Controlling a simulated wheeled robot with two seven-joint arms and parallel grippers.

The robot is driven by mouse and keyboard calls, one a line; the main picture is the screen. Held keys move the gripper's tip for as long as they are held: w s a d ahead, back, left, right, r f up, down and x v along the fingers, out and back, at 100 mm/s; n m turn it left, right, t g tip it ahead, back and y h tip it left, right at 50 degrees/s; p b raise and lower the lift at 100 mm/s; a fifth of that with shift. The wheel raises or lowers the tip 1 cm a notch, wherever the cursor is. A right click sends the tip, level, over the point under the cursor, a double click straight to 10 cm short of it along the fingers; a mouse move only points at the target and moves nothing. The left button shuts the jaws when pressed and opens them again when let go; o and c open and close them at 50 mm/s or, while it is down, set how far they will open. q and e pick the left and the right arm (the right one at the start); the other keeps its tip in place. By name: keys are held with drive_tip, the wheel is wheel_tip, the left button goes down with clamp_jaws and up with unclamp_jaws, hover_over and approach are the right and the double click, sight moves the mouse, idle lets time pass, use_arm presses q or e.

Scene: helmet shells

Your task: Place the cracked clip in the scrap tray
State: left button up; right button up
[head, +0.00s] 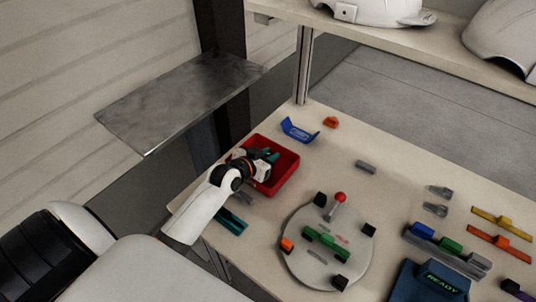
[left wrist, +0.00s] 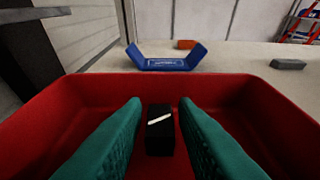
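The red scrap tray (head: 287,180) stands at the left edge of the table in the head view; its walls (left wrist: 52,112) fill the lower left wrist view. The cracked clip is a small black block with a white crack line (left wrist: 160,136). It is inside the red tray, between my left fingers, with a gap on each side. My left gripper (head: 264,157) is over and inside the tray. Its teal fingers are open and apart from the clip (left wrist: 160,104). The clip cannot be made out in the head view. My right gripper is not in view.
A blue bracket (head: 299,130) and an orange piece (head: 331,122) lie behind the tray. A round grey plate (head: 315,262) carries a red-knobbed lever (head: 339,203) and several black blocks. Coloured clips and a dark blue READY stand (head: 432,284) are at right. A metal shelf (head: 170,100) juts out at left.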

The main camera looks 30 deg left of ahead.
use_arm(q)
drive_tip(key=shift+o, duration=0.5)
drive_tip(key=shift+r, duration=0.1)
drive_tip(key=shift+s, duration=0.15)
drive_tip(key=v, duration=1.1)
drive_tip(key=shift+s+r, duration=0.2)
drive_tip(key=shift+s, duration=0.15)
drive_tip(key=shift+f, duration=0.1)
